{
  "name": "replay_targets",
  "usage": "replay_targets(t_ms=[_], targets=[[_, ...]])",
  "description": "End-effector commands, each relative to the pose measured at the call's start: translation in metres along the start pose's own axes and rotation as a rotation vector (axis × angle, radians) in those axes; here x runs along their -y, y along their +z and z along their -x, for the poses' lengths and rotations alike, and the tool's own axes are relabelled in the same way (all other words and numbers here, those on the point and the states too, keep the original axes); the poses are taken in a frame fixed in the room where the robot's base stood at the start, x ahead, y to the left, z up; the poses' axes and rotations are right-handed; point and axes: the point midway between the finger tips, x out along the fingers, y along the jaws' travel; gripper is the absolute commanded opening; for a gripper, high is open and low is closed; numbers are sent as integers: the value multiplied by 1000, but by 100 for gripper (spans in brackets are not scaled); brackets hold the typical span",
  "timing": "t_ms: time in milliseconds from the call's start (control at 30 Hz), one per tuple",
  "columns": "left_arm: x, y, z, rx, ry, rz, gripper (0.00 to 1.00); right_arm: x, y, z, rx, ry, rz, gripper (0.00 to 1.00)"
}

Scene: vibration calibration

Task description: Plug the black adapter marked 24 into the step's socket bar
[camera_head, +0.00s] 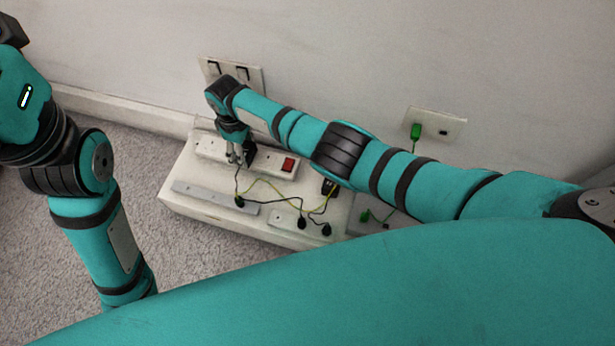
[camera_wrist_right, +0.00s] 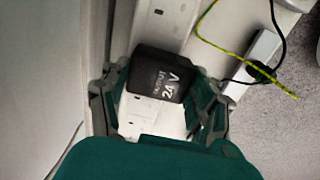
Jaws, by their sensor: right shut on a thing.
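The black adapter (camera_wrist_right: 160,75) marked 24 V is between the fingers of my right gripper in the right wrist view. My right gripper (camera_wrist_right: 162,88) is shut on it. In the head view the right gripper (camera_head: 237,157) points down at the white socket bar (camera_head: 212,148) on the step (camera_head: 178,188), and the adapter (camera_head: 249,156) shows dark beside the fingers. The bar (camera_wrist_right: 165,25) also shows behind the adapter in the wrist view. The adapter's underside is hidden, so I cannot tell whether it touches the bar or sits in a socket. My left gripper is out of view.
A red switch (camera_head: 289,165) is at the bar's right end. A grey strip (camera_head: 215,198) lies in front, with black and yellow-green cables and black plugs (camera_head: 301,223) nearby. A wall switch plate (camera_head: 230,75) and a wall outlet with a green plug (camera_head: 416,131) are behind.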

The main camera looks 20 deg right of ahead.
Motion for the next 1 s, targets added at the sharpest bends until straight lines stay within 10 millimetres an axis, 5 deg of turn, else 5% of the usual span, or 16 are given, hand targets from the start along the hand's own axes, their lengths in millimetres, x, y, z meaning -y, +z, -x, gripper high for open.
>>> replay_targets(t_ms=[433,467,667,1000], targets=[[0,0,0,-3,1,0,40,1,2,-4,5,-3,0,31],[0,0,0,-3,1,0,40,1,2,-4,5,-3,0,63],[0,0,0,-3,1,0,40,1,1,-4,3,-2,0,89],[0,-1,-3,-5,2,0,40,0,0,0,2,-1,0,90]])
